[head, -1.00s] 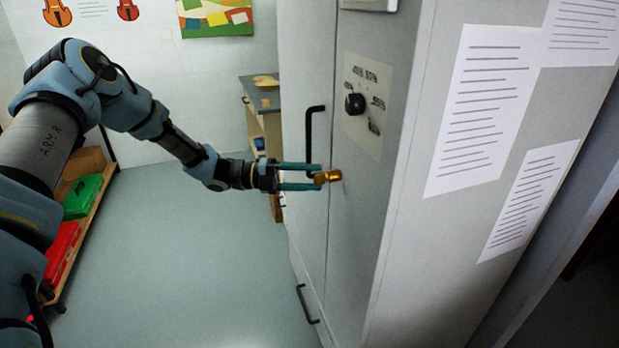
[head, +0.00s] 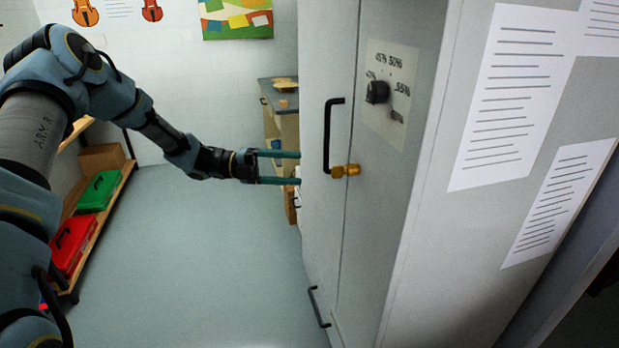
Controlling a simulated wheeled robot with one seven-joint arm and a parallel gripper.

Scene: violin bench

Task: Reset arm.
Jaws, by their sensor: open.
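My gripper (head: 290,167) is in the middle of the head view, its two teal fingers parallel, apart and empty. It points right toward the tall grey cabinet (head: 320,80). The brass latch knob (head: 345,171) on the cabinet front lies a little to the right of the fingertips, apart from them. A black bar handle (head: 328,135) stands on the door just left of the knob. My arm reaches in from the left edge.
A black dial (head: 377,92) sits on the cabinet above the knob. A low shelf with green (head: 98,191) and red (head: 72,243) cases stands at left. A bench (head: 280,100) is behind my gripper. The grey floor (head: 200,270) between is clear.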

